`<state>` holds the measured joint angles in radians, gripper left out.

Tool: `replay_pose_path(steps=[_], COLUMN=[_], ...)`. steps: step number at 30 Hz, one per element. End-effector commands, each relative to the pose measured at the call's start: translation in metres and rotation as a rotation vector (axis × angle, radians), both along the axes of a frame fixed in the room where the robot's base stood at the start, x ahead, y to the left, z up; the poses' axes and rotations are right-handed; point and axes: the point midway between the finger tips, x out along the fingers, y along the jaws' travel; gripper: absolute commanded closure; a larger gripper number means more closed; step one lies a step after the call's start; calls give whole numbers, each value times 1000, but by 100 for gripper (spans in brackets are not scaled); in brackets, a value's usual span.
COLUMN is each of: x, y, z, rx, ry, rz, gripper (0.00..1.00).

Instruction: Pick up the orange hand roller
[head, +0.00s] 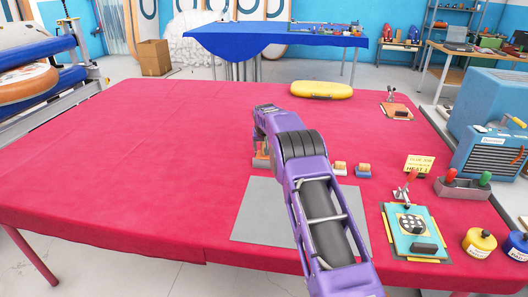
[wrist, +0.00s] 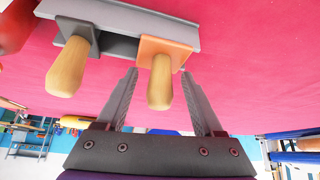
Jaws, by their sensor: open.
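The orange hand roller has an orange block (wrist: 165,50) and a pale wooden handle that points towards me in the wrist view. Its block is against a grey holder (wrist: 125,12). My gripper (wrist: 158,76) is open, with one finger on each side of the wooden handle and visible space between handle and fingers. In the head view, my purple arm reaches over the red table and hides most of the gripper. A small orange part (head: 261,162) shows beside the gripper there, probably the roller.
A grey hand roller (wrist: 72,60) with a wooden handle sits left of the orange one in the wrist view, with a red object (wrist: 18,25) beyond it. In the head view, a grey sheet (head: 262,215) lies under my arm. The table's left half is clear.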

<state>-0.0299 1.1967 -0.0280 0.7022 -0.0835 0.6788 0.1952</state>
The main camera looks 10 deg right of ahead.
Motion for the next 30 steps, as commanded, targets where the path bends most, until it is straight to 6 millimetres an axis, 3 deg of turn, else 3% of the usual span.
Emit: replay_pose_path(steps=[3, 15, 26, 30], x=[0, 0, 0, 1], y=[0, 0, 0, 0], z=[0, 0, 2, 14], rx=[0, 0, 0, 0], ry=[0, 0, -2, -4], rz=[0, 0, 0, 1], gripper=[31, 100, 100, 100])
